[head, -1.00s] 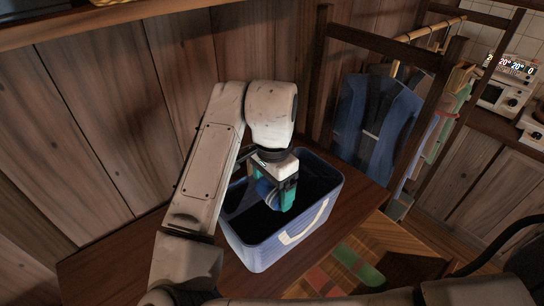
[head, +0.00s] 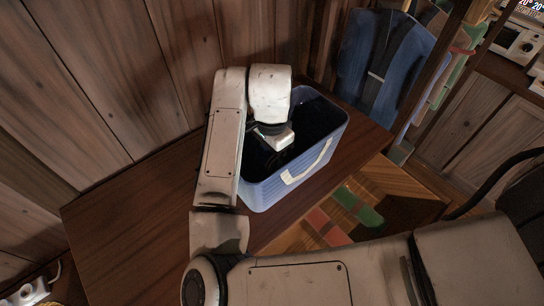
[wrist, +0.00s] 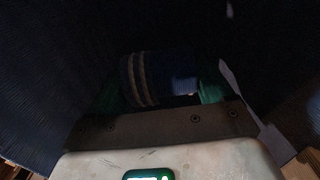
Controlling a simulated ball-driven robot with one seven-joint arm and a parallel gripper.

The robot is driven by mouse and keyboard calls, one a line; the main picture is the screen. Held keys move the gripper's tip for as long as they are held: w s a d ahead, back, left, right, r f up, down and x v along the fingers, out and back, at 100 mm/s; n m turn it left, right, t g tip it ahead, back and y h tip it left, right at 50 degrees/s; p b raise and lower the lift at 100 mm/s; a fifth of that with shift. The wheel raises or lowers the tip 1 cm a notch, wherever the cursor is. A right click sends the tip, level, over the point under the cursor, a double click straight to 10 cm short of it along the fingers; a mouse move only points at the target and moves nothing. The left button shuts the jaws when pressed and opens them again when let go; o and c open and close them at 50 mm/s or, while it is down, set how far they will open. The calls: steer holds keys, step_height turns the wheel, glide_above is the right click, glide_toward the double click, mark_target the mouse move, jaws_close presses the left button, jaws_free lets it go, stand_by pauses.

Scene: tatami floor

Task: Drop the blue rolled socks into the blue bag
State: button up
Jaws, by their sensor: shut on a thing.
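The blue bag (head: 262,192) stands open on a wooden table, with a cream handle strip on its front side. My gripper reaches down into the bag's opening in the head view, and its fingers are hidden there. In the wrist view my gripper (wrist: 160,90) has green fingers on either side of the blue rolled socks (wrist: 138,80), which show pale stripes. The fingers are shut on the socks. The bag's dark inner walls surround them. The wrist view is dark, so the gap to the bag's bottom cannot be told.
The table (head: 130,205) is clear to the left of the bag. A wooden wall (head: 100,80) stands behind. Blue clothes (head: 385,60) hang on a rack at the back right. Red and green items (head: 350,205) lie lower, right of the table.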

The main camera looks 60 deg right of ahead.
mark_target(272, 162)
step_height(272, 162, down, 2)
steer(key=shift+f, duration=0.1)
steer(key=shift+f, duration=0.45)
steer(key=shift+f+b, duration=0.2)
steer(key=shift+b, duration=0.2)
steer(key=o, duration=0.9)
steer(key=shift+r, duration=0.1)
